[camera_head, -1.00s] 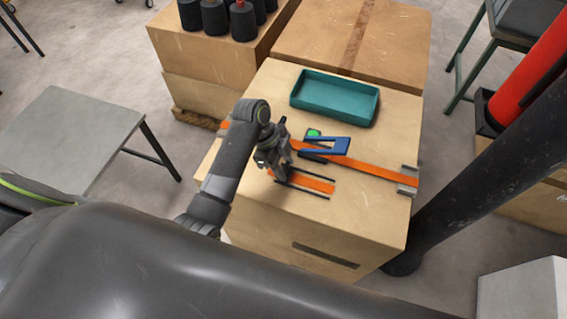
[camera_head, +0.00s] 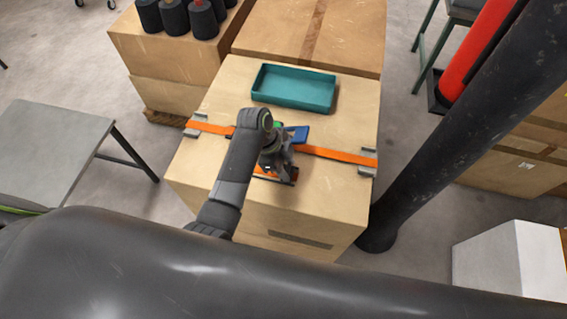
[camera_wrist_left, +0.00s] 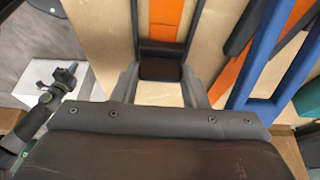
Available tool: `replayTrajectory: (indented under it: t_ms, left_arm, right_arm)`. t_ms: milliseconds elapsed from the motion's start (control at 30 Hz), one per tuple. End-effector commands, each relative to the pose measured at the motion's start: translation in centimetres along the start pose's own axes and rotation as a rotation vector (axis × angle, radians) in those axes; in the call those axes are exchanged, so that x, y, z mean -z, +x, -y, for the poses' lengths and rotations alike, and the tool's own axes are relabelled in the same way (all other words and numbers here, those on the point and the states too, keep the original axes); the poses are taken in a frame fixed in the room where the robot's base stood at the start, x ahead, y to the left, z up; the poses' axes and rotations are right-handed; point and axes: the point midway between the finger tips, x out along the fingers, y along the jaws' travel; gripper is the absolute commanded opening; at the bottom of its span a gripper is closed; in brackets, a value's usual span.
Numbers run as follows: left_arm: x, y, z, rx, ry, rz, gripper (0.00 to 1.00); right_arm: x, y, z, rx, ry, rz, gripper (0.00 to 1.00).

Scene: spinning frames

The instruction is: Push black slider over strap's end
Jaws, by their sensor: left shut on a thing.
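My left gripper (camera_head: 276,164) is over the front part of the cardboard box top (camera_head: 325,190). In the left wrist view its fingers (camera_wrist_left: 163,88) are shut on the black slider (camera_wrist_left: 160,62), a small dark block between two dark rails. The strap's orange end (camera_wrist_left: 166,14) lies between the rails just beyond the slider; I cannot tell whether they touch. In the head view the arm and gripper hide most of this end, and the orange strap (camera_head: 340,154) crosses the box behind it. My right gripper (camera_wrist_left: 66,76) appears small at the left of the wrist view, its jaws unclear.
A blue lever (camera_head: 299,133) stands on the strap close beside my left gripper. Grey brackets (camera_head: 368,168) hold the strap at the box edges. A teal tray (camera_head: 293,88) lies farther back. A black post (camera_head: 440,130) rises at the right.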

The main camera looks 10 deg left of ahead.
Motion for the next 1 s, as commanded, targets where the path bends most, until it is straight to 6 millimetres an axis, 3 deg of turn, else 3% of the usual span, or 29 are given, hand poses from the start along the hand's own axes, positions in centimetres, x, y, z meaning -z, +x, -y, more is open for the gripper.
replayTrajectory:
  t_ms: [33, 67, 233, 533, 667, 767, 1000]
  left_arm:
    - [0.3, 0.1, 0.0, -0.002, 0.002, -0.009, 0.0]
    - [0.3, 0.1, 0.0, -0.002, 0.002, -0.009, 0.41]
    - [0.2, 0.1, 0.0, -0.001, 0.002, -0.006, 0.62]
    - [0.1, -0.1, 0.0, 0.0, 0.001, -0.002, 0.62]
    - [0.0, -1.2, 0.1, 0.003, 0.002, -0.002, 0.62]
    - [0.0, -2.8, 0.1, 0.005, 0.003, 0.0, 0.62]
    - [0.0, -8.6, 0.1, 0.006, 0.005, 0.001, 0.62]
  right_arm:
    - [0.0, 0.0, 0.6, 0.007, 0.003, 0.0, 0.0]
    - [0.0, 0.0, 0.8, 0.01, 0.004, 0.0, 0.0]
    - [0.0, 0.0, 1.0, 0.011, 0.005, 0.0, 0.0]
    - [0.0, 0.0, -0.1, -0.001, 0.0, 0.001, 0.0]
    - [-0.1, 0.1, -0.1, -0.001, 0.0, 0.001, 0.0]
    - [-0.1, 0.2, -0.1, -0.001, 0.0, 0.001, 0.0]
    - [-0.1, 0.7, 0.0, -0.001, 0.0, 0.001, 0.0]
